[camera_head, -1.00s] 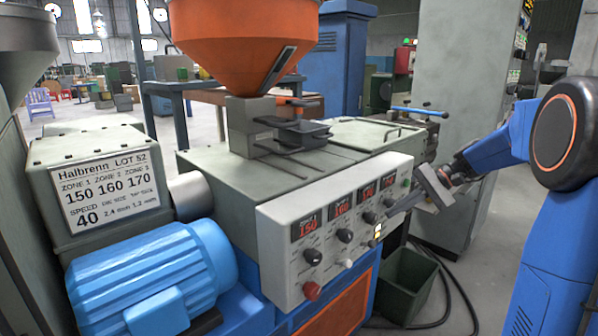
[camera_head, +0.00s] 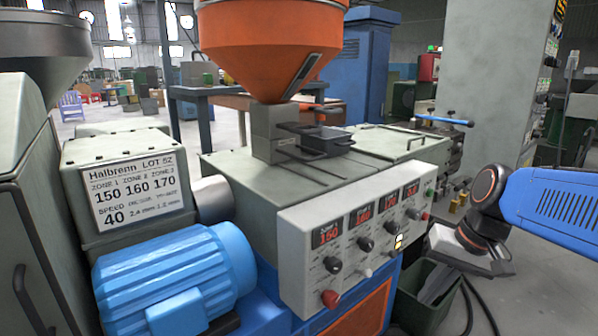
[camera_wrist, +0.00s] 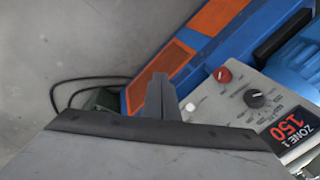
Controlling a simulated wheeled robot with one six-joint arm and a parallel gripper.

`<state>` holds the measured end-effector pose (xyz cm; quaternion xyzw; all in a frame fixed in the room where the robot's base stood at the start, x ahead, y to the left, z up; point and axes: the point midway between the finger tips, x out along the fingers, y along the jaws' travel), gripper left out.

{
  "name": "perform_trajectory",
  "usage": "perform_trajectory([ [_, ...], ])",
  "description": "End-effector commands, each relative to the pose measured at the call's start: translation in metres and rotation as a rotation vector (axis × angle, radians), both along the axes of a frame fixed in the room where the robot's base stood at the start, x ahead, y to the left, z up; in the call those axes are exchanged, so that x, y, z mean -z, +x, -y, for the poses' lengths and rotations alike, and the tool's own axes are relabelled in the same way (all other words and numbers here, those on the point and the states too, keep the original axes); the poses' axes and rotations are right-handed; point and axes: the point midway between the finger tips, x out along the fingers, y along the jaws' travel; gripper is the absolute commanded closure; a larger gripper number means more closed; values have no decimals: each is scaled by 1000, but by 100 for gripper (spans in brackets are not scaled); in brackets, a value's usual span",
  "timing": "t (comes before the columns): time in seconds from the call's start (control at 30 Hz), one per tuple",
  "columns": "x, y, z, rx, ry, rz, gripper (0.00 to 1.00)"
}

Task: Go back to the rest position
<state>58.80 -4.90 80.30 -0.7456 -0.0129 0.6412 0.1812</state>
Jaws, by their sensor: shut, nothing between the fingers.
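My gripper (camera_head: 436,284) is at the right in the head view, beside the right end of the control panel. It points down in front of the dark green bin (camera_head: 408,306) and hides part of it. In the wrist view the two grey fingers (camera_wrist: 160,98) are together with nothing between them. The white control panel (camera_head: 345,262) has red displays, black knobs, a red knob and a pale knob. The gripper looks apart from the panel. My blue arm comes in from the right edge.
The extruder (camera_head: 230,170) carries an orange hopper (camera_head: 265,45) and has a blue motor (camera_head: 175,275) at its left. A placard (camera_head: 135,190) reads 150, 160, 170 and 40. A tall grey cabinet (camera_head: 490,85) stands behind. Dark cables lie on the floor near the bin.

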Motion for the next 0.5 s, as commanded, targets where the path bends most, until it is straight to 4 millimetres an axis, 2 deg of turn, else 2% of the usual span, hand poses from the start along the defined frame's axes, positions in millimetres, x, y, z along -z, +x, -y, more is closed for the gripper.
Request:
perform_trajectory([
  [0.03, 3, -13, -1, -19, -30, 23, 100],
  [0.3, 23, -65, 9, -107, -195, 149, 100],
  [0.5, 36, -89, 17, -159, -284, 227, 100],
])
